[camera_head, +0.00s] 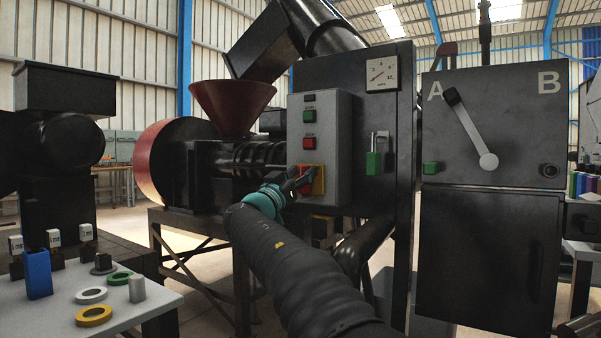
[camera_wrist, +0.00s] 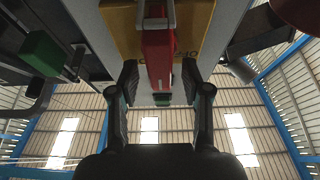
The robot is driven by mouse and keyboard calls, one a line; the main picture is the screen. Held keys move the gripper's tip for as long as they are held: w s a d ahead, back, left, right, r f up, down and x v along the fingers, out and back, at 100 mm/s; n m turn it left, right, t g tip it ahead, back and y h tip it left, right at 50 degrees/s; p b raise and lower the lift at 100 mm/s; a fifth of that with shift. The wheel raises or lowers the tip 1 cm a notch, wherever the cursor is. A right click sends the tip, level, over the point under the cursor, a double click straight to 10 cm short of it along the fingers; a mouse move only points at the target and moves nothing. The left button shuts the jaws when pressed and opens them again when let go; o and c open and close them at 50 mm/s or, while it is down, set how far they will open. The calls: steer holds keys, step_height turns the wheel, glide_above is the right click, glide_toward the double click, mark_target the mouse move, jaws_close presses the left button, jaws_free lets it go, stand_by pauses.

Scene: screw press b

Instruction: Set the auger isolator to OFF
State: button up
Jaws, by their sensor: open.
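The auger isolator is a red handle on a yellow plate (camera_head: 318,184), low on the front of the grey control box (camera_head: 338,130). My gripper (camera_head: 296,186) is at the isolator and hides part of it in the head view. In the wrist view the red handle (camera_wrist: 158,58) runs up and down the picture over the yellow plate (camera_wrist: 196,25). The open fingers of my gripper (camera_wrist: 160,82) stand one on each side of the handle, with gaps showing. Part of a marking shows on the plate right of the handle; I cannot read its full text.
A green button (camera_head: 309,116) and a red button (camera_head: 308,143) sit above the isolator. A green padlock (camera_head: 374,163) hangs on the cabinet to the right. A lever (camera_head: 470,130) marked A and B is further right. A table (camera_head: 160,300) with coloured rings stands at left.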

jaws_close()
